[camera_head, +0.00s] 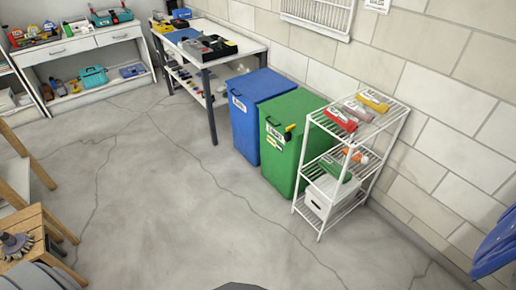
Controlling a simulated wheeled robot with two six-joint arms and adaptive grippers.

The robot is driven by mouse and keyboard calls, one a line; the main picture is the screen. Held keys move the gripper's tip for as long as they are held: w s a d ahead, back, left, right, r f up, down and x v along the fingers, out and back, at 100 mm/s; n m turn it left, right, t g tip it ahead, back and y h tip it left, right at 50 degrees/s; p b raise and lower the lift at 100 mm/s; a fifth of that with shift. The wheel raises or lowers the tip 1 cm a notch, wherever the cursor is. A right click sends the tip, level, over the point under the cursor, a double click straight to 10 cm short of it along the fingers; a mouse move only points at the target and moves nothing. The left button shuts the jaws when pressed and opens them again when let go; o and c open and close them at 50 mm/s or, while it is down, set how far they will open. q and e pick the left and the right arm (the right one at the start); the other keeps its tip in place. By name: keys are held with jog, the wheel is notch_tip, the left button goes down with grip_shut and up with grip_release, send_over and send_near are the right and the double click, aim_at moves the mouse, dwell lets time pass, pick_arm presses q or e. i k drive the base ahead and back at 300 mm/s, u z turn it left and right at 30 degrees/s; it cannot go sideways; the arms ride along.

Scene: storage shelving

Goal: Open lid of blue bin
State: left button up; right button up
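The blue bin (246,128) stands against the block wall, between the work table and the green bin. Its blue lid (262,84) is shut. A small label sits on its front near the top. None of my grippers shows in the head view. A dark rounded shape at the bottom edge appears to be part of my own body.
A green bin (284,160) stands right beside the blue one, and a white wire shelf (302,205) stands close to its right. A white work table (243,44) with tools is behind left. A wooden stool (30,232) is at lower left. The middle floor is clear.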

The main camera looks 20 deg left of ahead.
aim_at(257, 86)
jog(key=u, duration=0.25)
jog(key=k, duration=1)
jog(key=u, duration=1.15)
jog(key=i, duration=1.3)
jog(key=z, duration=0.95)
